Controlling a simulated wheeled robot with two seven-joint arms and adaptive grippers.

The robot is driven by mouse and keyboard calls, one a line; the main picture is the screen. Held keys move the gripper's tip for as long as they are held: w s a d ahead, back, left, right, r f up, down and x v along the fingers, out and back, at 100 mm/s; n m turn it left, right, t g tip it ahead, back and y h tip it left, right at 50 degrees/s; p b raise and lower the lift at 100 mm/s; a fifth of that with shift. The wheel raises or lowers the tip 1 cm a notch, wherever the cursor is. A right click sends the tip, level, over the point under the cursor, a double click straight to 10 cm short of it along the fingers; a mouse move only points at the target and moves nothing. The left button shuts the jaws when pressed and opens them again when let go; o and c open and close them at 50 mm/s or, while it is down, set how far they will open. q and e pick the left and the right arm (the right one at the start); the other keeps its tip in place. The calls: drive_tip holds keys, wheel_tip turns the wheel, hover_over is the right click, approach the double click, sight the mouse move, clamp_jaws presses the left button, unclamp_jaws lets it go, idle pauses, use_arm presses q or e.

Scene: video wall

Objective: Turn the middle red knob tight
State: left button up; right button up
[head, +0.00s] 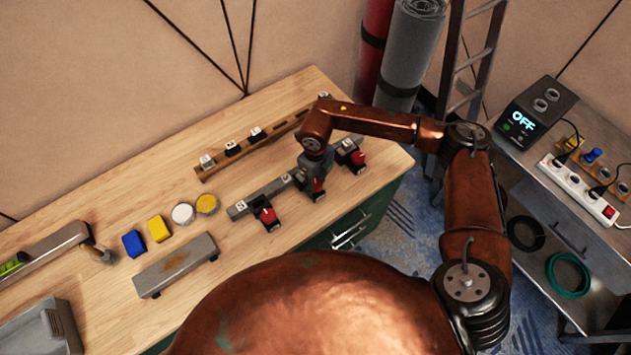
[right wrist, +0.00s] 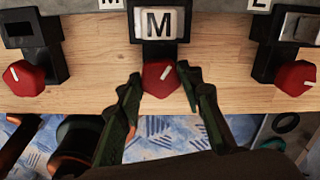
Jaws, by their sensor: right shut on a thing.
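The middle red knob (right wrist: 158,80) sits on a black holder under a white tile marked M (right wrist: 158,23). Its white line leans up and to the right in the right wrist view. My right gripper (right wrist: 160,88) has one finger on each side of this knob and is shut on it. In the head view the right gripper (head: 315,172) comes down from above over the middle knob (head: 319,186), which it partly hides. A left red knob (head: 267,215) and a right red knob (head: 358,159) stand on either side. My left gripper is not in view.
On the wooden bench (head: 110,210) lie a grey block (head: 176,264), a blue block (head: 134,243), a yellow block (head: 159,228), round tins and a hammer (head: 97,250). A slotted wooden rail (head: 255,147) stands behind the knobs. A device reading OFF (head: 522,121) stands on the right cart.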

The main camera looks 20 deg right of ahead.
drive_tip(key=m+p, duration=0.1)
drive_tip(key=m, duration=0.2)
drive_tip(key=shift+m, duration=0.4)
drive_tip(key=m+p, duration=0.1)
drive_tip(key=m, duration=0.2)
drive_tip(key=shift+r+m, duration=0.1)
drive_tip(key=shift+m, duration=0.2)
drive_tip(key=m+p, duration=0.1)
drive_tip(key=m, duration=0.3)
drive_tip(key=shift+p, duration=0.35)
drive_tip(key=shift+m+p, duration=0.4)
drive_tip(key=shift+m, duration=0.8)
drive_tip(key=o, duration=1.1)
